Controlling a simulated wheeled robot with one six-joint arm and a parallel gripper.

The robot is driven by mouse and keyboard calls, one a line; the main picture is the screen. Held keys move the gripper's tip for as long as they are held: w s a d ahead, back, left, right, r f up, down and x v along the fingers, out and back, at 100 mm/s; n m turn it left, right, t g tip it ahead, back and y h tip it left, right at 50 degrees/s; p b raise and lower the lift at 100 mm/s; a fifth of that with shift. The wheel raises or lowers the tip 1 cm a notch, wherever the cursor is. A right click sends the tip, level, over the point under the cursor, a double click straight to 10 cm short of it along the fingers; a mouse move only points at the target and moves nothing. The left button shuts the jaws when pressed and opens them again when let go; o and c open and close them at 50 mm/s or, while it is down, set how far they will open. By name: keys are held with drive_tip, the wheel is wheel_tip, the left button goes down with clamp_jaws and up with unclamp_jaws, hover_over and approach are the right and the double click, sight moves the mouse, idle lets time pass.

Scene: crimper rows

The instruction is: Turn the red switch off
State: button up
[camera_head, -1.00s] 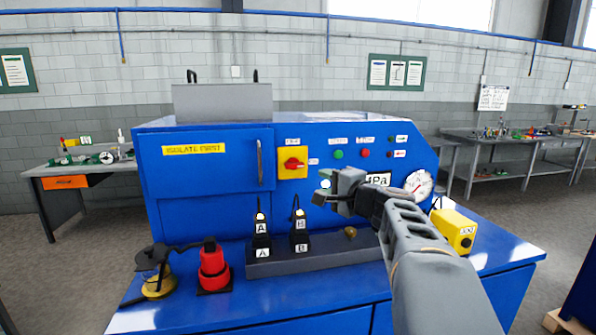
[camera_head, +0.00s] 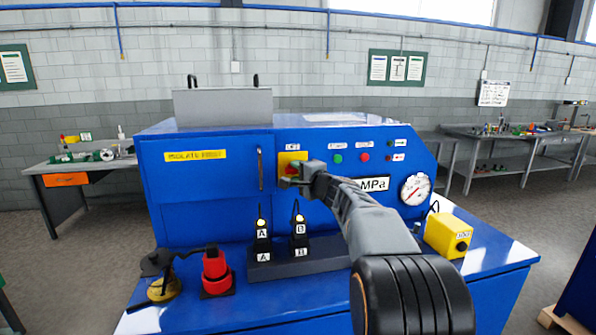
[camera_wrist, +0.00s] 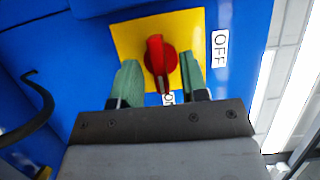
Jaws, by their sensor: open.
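The red switch (camera_wrist: 158,58) is a rotary knob on a yellow plate (camera_wrist: 122,38) on the blue machine's front. In the wrist view its handle points toward my gripper, near a partly hidden label, and an OFF label (camera_wrist: 220,48) sits to the right of the plate. My gripper (camera_wrist: 160,80) is open, with one green-padded finger on each side of the knob's handle. I cannot tell whether either finger touches it. In the head view my gripper (camera_head: 290,177) covers most of the switch, and part of the yellow plate (camera_head: 292,156) shows above it.
A green button (camera_head: 338,158), a red button (camera_head: 364,157) and a pressure gauge (camera_head: 415,189) are right of the switch. A door handle (camera_head: 260,169) is to its left. Two black tools marked A and B, a red device (camera_head: 215,270) and a yellow box (camera_head: 449,234) stand on the ledge.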

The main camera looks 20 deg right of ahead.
drive_tip(key=shift+w, duration=0.1)
clamp_jaws()
idle(0.4)
